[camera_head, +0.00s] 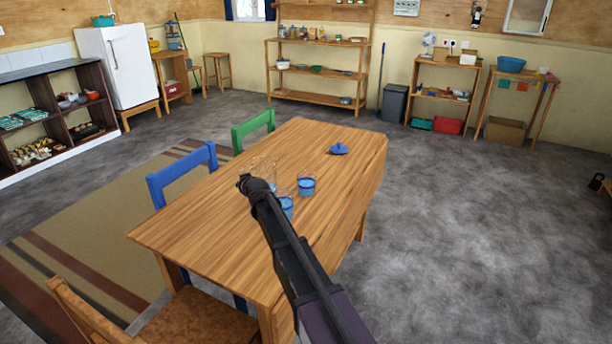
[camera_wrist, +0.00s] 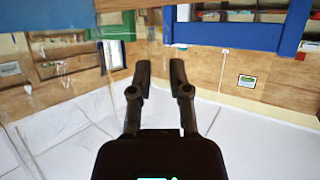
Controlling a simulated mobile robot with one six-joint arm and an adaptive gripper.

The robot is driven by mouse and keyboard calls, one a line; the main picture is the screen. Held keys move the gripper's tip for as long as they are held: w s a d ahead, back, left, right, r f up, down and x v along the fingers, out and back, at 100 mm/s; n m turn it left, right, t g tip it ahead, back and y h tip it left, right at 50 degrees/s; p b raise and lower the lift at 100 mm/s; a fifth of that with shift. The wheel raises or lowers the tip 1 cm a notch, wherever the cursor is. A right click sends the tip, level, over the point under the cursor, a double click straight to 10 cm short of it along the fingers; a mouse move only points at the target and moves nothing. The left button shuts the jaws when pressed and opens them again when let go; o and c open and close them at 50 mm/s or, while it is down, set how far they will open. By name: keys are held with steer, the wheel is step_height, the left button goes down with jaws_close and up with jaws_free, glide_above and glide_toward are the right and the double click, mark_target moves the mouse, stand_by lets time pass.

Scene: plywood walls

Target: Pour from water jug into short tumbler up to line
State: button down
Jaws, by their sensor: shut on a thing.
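A clear jug (camera_head: 264,165) shows faintly over the wooden table, just behind my gripper (camera_head: 246,182). My gripper (camera_wrist: 159,70) is shut on the jug, though its see-through body makes the grip hard to see; its fingers look a little apart in the wrist view. Whether the jug touches the table is unclear. Two small clear tumblers with blue in them stand on the table right of my gripper: one farther back (camera_head: 306,186), one nearer (camera_head: 286,207) and partly hidden by my arm. I cannot make out a fill line or which is the short tumbler.
A blue lid-like object (camera_head: 339,149) lies near the far right of the table (camera_head: 200,230). A blue chair (camera_head: 183,172) and a green chair (camera_head: 253,128) stand along its left side, a wooden chair (camera_head: 90,315) at the near left.

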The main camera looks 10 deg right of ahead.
mark_target(240, 170)
steer(key=shift+r+p, duration=3.05)
steer(key=shift+r, duration=0.3)
steer(key=shift+r, duration=0.1)
step_height(240, 170, up, 11)
steer(key=p, duration=1.1)
steer(key=shift+f, duration=0.2)
stand_by(1.8)
